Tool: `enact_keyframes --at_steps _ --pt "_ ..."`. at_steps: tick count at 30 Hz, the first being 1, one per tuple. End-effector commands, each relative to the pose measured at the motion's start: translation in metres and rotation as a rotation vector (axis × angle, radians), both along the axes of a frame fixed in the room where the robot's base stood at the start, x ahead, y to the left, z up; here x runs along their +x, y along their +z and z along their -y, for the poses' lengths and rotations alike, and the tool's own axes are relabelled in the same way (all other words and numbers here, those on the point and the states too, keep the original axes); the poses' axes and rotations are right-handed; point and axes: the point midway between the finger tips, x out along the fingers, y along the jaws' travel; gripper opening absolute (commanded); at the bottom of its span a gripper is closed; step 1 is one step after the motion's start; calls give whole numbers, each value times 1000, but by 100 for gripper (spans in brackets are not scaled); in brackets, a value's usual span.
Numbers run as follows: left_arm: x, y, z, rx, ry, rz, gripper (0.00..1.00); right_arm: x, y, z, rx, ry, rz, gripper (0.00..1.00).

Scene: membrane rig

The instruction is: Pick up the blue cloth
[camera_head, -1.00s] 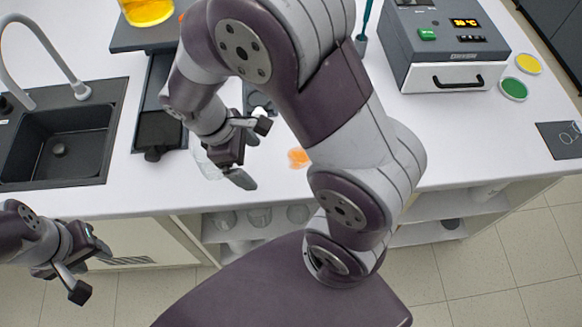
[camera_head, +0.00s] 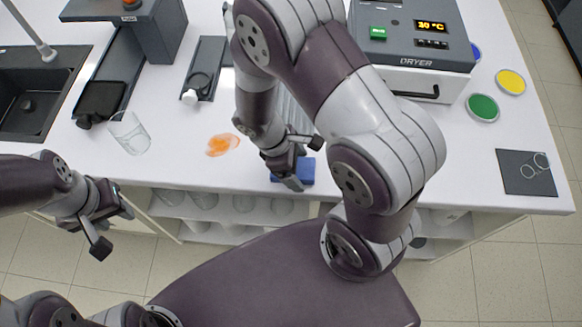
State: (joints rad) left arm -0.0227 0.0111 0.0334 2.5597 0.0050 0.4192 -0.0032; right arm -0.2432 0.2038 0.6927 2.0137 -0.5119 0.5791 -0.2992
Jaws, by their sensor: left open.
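The blue cloth (camera_head: 307,171) is a small blue patch near the front edge of the white bench, partly hidden by my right gripper. My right gripper (camera_head: 303,163) is at the cloth, its fingers spread apart. Whether it touches the cloth or hovers just above cannot be told. My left gripper (camera_head: 115,229) is open and empty, low at the left in front of the bench, well away from the cloth.
An orange spill (camera_head: 222,145) and a clear glass beaker (camera_head: 129,133) are left of the cloth. The dryer (camera_head: 420,50) stands behind at the right, with green (camera_head: 482,107) and yellow (camera_head: 510,81) discs beside it. A dark mat (camera_head: 515,174) lies far right; the bench between is clear.

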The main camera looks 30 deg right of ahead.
Motion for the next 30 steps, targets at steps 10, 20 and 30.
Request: enact_keyframes --at_steps 10,20,30 --pt "0 0 0 0 0 0 43 0 0 0 0 0 0 40" --pt "0 15 0 0 0 0 43 2 15 -1 -1 -1 -1 40" --pt "0 53 0 0 0 0 43 10 50 -4 0 -4 1 40"
